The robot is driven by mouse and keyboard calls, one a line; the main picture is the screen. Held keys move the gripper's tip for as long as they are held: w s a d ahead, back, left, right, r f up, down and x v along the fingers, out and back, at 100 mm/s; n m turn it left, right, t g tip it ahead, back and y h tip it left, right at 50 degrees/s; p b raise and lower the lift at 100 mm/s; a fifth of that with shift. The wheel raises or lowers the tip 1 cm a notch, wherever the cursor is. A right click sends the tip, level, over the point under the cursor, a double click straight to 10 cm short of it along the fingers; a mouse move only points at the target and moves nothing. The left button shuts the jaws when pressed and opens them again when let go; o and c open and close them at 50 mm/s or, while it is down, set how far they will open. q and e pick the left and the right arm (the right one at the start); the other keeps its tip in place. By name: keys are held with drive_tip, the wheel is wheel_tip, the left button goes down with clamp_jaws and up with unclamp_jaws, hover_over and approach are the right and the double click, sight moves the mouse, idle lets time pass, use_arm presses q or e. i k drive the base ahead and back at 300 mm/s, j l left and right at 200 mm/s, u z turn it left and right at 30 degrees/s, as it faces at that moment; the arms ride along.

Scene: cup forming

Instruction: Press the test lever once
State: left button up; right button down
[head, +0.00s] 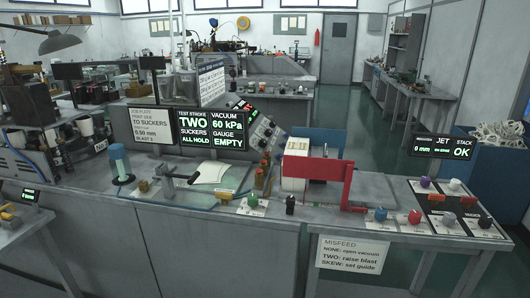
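I cannot tell for certain which part is the test lever. A dark handle with a black grip (193,179) sticks out beside a white sheet (210,173) on the grey bench. A large red bracket-shaped part (320,170) stands at the right part of the bench, in front of a white stack (294,160). A screen (195,128) reads "TEST STROKE TWO SUCKERS ALL HOLD". The screen beside it (228,129) reads "VACUUM 60 kPa GAUGE EMPTY". Neither of my grippers is in view.
Coloured knobs (415,216) line the bench's right front. A small screen (443,147) reads "JET 0 mm STACK OK". A misfeed notice (352,253) hangs at the front. A teal-topped cylinder (120,160) stands at the left. Blue bins stand behind the bench.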

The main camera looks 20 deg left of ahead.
sight(191, 179)
drive_tip(key=u, duration=1.25)
